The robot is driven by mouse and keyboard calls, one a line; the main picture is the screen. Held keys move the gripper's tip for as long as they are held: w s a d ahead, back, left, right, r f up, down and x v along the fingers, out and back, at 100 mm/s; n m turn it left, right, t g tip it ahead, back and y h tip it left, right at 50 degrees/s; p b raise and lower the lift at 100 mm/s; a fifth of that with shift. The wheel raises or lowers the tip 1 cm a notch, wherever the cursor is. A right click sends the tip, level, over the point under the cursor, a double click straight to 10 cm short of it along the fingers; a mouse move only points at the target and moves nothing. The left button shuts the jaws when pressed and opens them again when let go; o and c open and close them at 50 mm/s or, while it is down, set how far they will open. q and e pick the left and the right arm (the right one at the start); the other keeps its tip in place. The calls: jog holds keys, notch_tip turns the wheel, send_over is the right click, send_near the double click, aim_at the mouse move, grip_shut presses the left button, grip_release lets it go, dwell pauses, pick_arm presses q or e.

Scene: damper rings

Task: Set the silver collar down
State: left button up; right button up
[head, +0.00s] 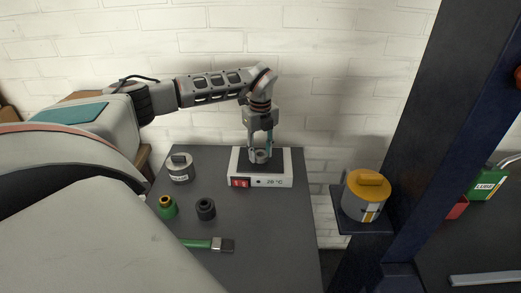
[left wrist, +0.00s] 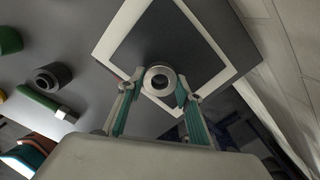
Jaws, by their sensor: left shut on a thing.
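The silver collar (head: 260,157) is a small metal ring between the fingertips of my left gripper (head: 260,151). The fingers are shut on it from both sides. In the left wrist view the collar (left wrist: 159,81) shows its round hole, with a fingertip at each side. The plate's white border (left wrist: 121,30) also shows in the left wrist view. I cannot tell whether the collar touches the plate. My right gripper is not in view.
A yellow-lidded pot (head: 363,203) stands on a blue shelf at right, beside a blue post (head: 427,130).

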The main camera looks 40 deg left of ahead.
pick_arm(q)
jog(key=shift+f, duration=0.1)
dwell(0.3)
jog(key=shift+f, duration=0.6)
jog(key=shift+f, duration=0.25)
jog(key=o, duration=1.4)
notch_tip(320, 180, up, 12)
jog(key=shift+r, duration=0.1)
grip_shut()
dwell(1.1)
